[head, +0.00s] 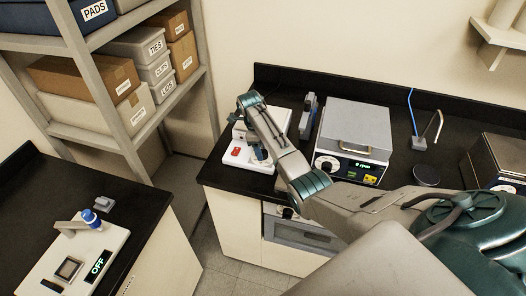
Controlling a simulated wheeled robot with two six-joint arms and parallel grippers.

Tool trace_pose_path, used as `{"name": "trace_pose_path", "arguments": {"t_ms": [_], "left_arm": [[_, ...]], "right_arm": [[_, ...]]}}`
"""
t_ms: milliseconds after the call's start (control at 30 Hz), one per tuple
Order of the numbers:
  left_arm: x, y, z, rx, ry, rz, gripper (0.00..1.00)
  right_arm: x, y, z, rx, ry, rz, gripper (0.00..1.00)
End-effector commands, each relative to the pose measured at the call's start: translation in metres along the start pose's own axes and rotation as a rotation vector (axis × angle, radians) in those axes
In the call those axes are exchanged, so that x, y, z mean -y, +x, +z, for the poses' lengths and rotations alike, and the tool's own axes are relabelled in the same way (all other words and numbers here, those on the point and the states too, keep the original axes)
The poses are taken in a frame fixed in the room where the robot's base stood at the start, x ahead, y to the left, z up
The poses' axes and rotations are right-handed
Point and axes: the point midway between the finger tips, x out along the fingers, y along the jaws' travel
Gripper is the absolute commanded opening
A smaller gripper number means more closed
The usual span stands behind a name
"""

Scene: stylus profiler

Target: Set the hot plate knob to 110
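A white device (234,157) with a red switch (236,152) stands at the left end of the back bench; it looks like the hot plate. My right arm comes in from the right and bends down over this device. My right gripper (258,154) is low at its front right side, mostly hidden by my own arm links. Its fingertips are not clear, so I cannot tell whether they touch a knob. The knob and its setting are not readable. My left gripper is not in view.
Right of my wrist stands a grey-lidded box (355,127) with a dial and a lit "0 rpm" display. A blue-capped device (75,262) reading OFF sits on the left bench. Shelves with boxes (85,80) stand behind. A metal box (500,160) is far right.

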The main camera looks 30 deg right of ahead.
Motion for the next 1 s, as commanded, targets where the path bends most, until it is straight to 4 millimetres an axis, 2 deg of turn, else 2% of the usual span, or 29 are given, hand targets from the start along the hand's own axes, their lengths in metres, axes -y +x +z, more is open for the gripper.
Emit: {"name": "trace_pose_path", "arguments": {"t_ms": [267,800,1000], "left_arm": [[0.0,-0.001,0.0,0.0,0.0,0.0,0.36],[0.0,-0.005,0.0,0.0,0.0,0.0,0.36],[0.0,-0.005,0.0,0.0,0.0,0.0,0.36]], "right_arm": [[0.0,-0.003,-0.001,0.0,-0.001,0.0,0.58],[0.0,-0.064,-0.013,0.0,-0.002,0.0,0.58],[0.0,-0.077,-0.016,0.0,-0.003,0.001,0.58]]}}
